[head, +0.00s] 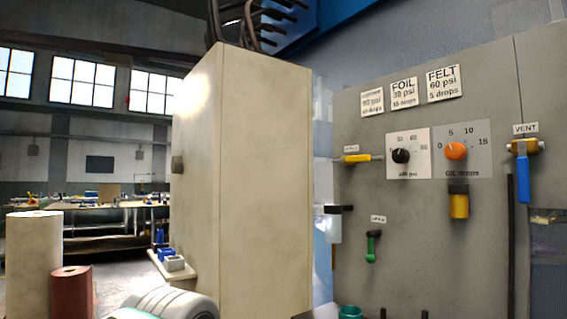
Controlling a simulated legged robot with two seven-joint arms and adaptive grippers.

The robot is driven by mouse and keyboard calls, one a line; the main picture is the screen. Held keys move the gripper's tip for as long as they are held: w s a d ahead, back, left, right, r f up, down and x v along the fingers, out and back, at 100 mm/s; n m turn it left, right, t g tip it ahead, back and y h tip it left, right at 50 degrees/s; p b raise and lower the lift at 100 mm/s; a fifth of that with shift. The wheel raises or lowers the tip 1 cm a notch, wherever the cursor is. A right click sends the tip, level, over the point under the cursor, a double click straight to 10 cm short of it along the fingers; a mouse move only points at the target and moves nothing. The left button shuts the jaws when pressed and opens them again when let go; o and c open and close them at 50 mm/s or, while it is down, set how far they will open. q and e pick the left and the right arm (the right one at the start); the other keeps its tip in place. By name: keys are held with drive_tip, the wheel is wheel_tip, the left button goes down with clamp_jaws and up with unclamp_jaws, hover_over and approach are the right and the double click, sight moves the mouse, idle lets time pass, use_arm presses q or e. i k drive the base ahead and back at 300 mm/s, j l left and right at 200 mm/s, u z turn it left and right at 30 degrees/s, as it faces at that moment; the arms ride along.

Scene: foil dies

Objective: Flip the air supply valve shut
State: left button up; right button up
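A valve with a yellow handle (358,158) is on the grey panel (430,240), at the panel's left side. Its handle lies level and points right. The small label above it is too blurred to read for sure, so I cannot tell that it is the air supply valve. A vent valve (523,170), labelled VENT, is at the panel's right with its blue handle hanging straight down. A green-handled lever (372,247) hangs lower on the panel under another small label. Neither of my grippers shows in the head view.
A black dial (401,156) and an orange dial (456,151) sit between the valves, above a yellow-black cylinder (459,203). A tall cream cabinet (245,180) stands left of the panel. White (35,260) and red (72,290) rolls stand far left.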

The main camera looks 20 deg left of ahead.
sight(361, 158)
drive_tip(key=u, duration=0.2)
drive_tip(key=i+j, duration=0.6)
drive_tip(key=j, duration=0.15)
drive_tip(key=i+j, duration=1.2)
drive_tip(key=j, duration=0.25)
